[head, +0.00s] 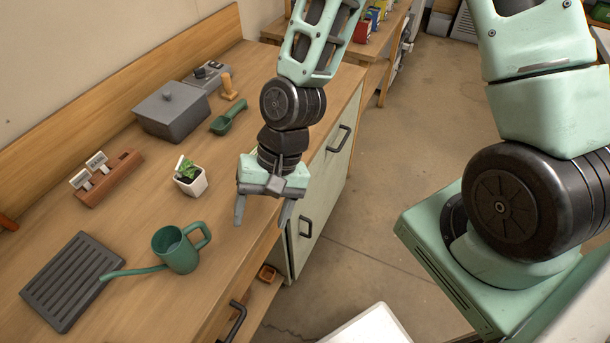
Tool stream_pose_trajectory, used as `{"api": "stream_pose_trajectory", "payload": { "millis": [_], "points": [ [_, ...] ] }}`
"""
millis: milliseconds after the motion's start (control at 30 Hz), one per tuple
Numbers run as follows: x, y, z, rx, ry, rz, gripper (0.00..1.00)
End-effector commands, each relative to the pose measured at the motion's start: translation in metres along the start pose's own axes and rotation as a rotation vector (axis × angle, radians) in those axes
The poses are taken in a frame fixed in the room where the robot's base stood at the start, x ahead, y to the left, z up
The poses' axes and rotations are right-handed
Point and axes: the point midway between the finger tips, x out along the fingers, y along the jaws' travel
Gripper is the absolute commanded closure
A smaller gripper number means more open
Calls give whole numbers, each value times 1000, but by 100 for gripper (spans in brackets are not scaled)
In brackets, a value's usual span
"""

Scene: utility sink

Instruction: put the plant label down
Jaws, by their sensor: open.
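My gripper (261,221) is open and empty, pointing down near the front edge of the wooden worktop. A small white pot (193,186) with a green plant stands on the worktop to its left, apart from it. A thin white piece that looks like a plant label (180,163) stands upright among the leaves. Two more white labels, one (97,160) behind the other (80,179), stand in a reddish-brown block (112,181) farther left. No label is between my fingers.
A green watering can (178,251) stands at the front, its spout over a dark slatted tray (66,283). A grey lidded box (171,111), a green scoop (229,118) and a small wooden piece (230,87) lie at the back. The worktop (137,228) is bare between pot and can.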

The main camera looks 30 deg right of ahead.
Motion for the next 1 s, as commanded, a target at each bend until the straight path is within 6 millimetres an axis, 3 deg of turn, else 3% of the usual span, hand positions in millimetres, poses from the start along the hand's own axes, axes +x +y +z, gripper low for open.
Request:
{"api": "stream_pose_trajectory", "payload": {
  "millis": [300,533,700,1000],
  "points": [
    [-75,5,48,-568,81,300,36],
    [-124,6,88,-859,102,405,36],
    [-140,8,104,-952,101,428,36],
    [-142,8,106,-967,99,432,36]
  ]
}}
